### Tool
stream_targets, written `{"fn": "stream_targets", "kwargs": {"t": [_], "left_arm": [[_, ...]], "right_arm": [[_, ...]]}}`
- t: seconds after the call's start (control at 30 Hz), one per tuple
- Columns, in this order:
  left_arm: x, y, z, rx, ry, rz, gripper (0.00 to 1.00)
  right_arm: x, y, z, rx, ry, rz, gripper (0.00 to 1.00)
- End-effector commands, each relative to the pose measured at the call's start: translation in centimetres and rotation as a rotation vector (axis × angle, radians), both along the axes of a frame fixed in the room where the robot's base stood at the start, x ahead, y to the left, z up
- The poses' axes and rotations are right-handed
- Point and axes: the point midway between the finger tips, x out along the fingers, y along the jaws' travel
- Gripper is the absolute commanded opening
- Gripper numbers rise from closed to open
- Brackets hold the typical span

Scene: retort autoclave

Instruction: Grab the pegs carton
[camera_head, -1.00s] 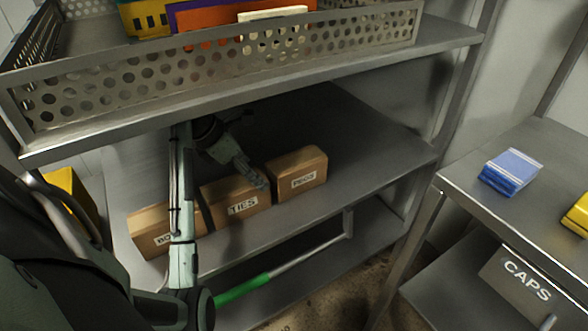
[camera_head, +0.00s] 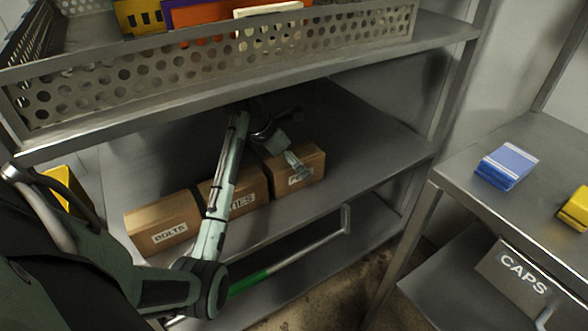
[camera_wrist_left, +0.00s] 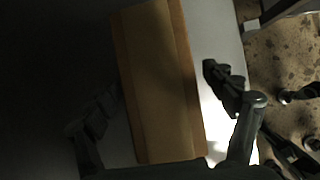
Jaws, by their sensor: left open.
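The pegs carton (camera_head: 311,167) is a brown box at the right end of a row of cartons on the middle shelf. Its label is partly covered by my left gripper (camera_head: 297,166), which is in front of and over it. In the left wrist view a brown carton (camera_wrist_left: 155,75) lies between the open fingers of my left gripper (camera_wrist_left: 160,108), with one finger on each side and gaps showing. Whether the fingers touch it cannot be seen. My right gripper does not show.
The ties carton (camera_head: 250,197) and the bolts carton (camera_head: 163,226) stand to the left on the same shelf (camera_head: 375,150). A perforated tray (camera_head: 330,45) sits on the shelf above. A green-handled tool (camera_head: 300,255) lies below. Free shelf lies right of the pegs carton.

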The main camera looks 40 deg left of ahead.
Motion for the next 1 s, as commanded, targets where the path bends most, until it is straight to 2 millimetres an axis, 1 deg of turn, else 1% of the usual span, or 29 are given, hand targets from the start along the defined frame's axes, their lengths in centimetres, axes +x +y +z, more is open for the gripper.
{"fn": "stream_targets", "kwargs": {"t": [0.1, 1.0], "left_arm": [[0.13, -0.08, -0.33, 0.0, 0.001, 0.0, 0.84], [0.13, -0.04, -0.78, 0.0, 0.0, -0.001, 0.84]], "right_arm": [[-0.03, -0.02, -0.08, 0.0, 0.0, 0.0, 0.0], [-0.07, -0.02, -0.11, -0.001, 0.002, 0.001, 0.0]]}}
